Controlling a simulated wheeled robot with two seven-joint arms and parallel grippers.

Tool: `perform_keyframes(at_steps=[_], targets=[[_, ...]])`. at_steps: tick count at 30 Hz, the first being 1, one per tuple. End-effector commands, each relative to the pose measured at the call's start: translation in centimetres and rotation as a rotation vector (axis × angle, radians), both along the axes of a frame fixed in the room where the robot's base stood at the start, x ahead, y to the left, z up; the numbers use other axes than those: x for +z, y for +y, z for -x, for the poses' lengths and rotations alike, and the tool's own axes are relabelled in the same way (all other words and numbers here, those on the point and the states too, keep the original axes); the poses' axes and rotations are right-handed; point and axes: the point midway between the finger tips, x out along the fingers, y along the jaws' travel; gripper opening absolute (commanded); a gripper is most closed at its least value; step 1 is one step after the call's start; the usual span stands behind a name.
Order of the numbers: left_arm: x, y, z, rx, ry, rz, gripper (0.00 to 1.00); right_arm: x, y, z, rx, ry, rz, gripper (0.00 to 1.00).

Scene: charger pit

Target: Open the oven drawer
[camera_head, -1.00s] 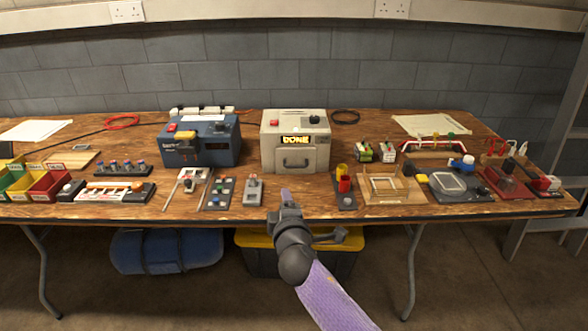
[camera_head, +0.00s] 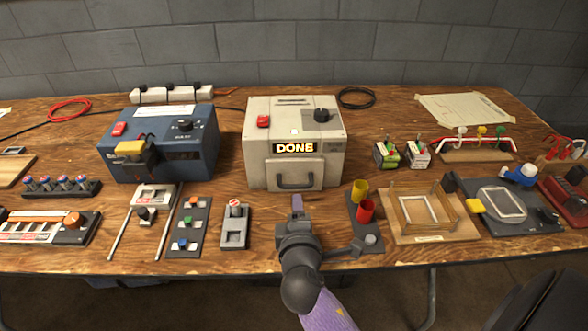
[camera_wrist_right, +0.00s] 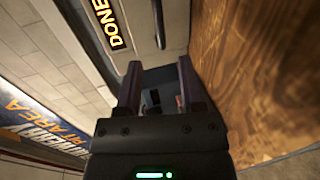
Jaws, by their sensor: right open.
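The oven (camera_head: 262,130) is a cream box at the middle back of the table, with a lit DONE display, a red button and a dark knob. Its drawer (camera_head: 272,170) looks shut, flush with the front, with a dark grey handle (camera_head: 295,185). My right gripper (camera_head: 297,203) is just in front of the drawer and below the handle in the picture, not gripping it. In the right wrist view the jaws (camera_wrist_right: 158,80) are apart and empty, and the DONE display (camera_wrist_right: 108,24) is at upper left. My left gripper is out of view.
A blue box (camera_head: 195,150) stands left of the oven. A grey switch block (camera_head: 235,228) is left of my right gripper; red and yellow cups (camera_head: 366,210) and a wooden frame (camera_head: 440,232) are right of it. The table's front edge runs under my arm.

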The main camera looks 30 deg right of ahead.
Motion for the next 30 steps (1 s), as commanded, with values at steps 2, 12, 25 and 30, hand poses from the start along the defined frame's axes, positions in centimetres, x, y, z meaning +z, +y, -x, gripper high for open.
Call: perform_keyframes(at_steps=[2, 12, 25, 30], targets=[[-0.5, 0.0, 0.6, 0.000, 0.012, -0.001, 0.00, -0.5, -0.7, -1.2, 0.000, -0.002, 0.002, 0.49], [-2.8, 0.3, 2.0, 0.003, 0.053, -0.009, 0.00, -2.1, -4.3, -7.0, 0.000, 0.001, 0.002, 0.49], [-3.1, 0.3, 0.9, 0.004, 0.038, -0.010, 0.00, -2.0, -4.8, -7.9, 0.000, 0.000, 0.000, 0.43], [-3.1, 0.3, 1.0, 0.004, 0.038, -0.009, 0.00, -2.0, -4.8, -7.9, 0.000, 0.000, 0.000, 0.07]])
